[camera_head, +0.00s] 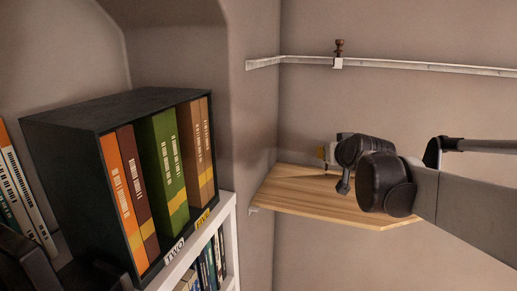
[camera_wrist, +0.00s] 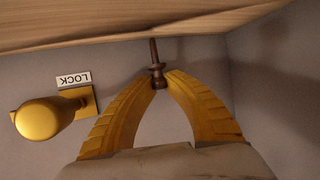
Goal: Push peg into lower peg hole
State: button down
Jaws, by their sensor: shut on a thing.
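In the wrist view, my gripper (camera_wrist: 159,80) has its two yellow fingers closed on a dark brown peg (camera_wrist: 155,58). The peg's thin shaft points away from the fingertips, and its tip meets the edge of the wooden shelf (camera_wrist: 100,27) in the picture. I cannot tell whether the tip is inside a hole, and no hole shows. The held peg is hidden there.
Another brown peg (camera_head: 339,47) stands at the upper wall rail (camera_head: 400,65). A dark box (camera_head: 75,115) of books fills the left. The shelf's front is clear.

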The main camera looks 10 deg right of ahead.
aim_at(327, 166)
jog(key=shift+f+b, duration=1.75)
jog(key=shift+f, duration=0.55)
jog(key=c, duration=1.4)
grip_release()
jog(key=shift+r, duration=0.1)
jog(key=v, duration=1.2)
